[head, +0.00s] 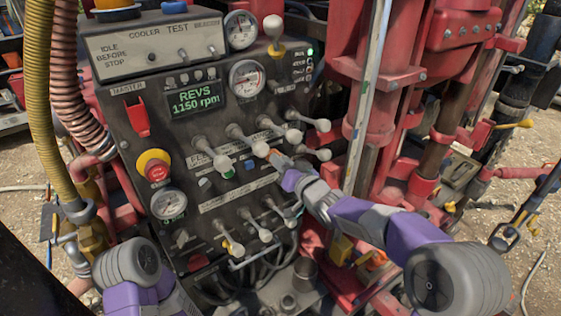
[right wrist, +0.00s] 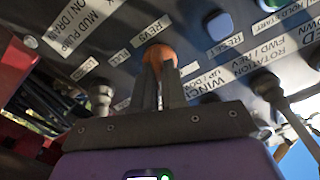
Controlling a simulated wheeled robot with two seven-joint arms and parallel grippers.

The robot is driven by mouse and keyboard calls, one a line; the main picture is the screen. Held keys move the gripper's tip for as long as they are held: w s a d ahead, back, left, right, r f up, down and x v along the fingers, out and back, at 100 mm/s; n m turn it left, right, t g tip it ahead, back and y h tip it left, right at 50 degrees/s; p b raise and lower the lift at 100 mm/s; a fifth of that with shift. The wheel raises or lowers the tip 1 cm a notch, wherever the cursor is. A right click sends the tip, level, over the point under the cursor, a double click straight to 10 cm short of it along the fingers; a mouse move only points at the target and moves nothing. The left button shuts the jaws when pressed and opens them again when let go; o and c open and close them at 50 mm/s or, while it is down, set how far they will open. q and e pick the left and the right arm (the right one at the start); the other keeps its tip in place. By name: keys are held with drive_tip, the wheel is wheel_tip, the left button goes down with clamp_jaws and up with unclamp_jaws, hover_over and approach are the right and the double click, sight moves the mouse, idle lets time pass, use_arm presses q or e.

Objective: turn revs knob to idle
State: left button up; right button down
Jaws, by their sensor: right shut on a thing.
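The revs knob is a small orange knob (right wrist: 159,53) on the dark control panel (right wrist: 120,45), close in front of my right wrist camera. My right gripper (right wrist: 159,72) is shut on it, with one finger on each side. In the head view the right gripper (head: 277,158) reaches the panel from the right, just below the upper row of levers; the knob is mostly hidden there by the fingers. The green display (head: 196,101) reads REVS 1150 rpm. My left arm shows at the lower left of the head view, but its gripper is out of view.
White-tipped levers (head: 290,134) stick out just above and beside the right gripper. More levers (head: 266,236) stand below it. Red machinery (head: 378,130) rises at the right.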

drive_tip(key=n+b, duration=0.5)
drive_tip(key=b, duration=0.1)
idle(0.3)
drive_tip(key=c, duration=1.2)
unclamp_jaws()
drive_tip(key=shift+a, duration=0.1)
drive_tip(key=b+v, duration=0.1)
drive_tip(key=v, duration=0.6)
drive_tip(key=shift+s+d+b, duration=0.2)
drive_tip(key=shift+s+b, duration=0.1)
drive_tip(key=shift+b, duration=0.1)
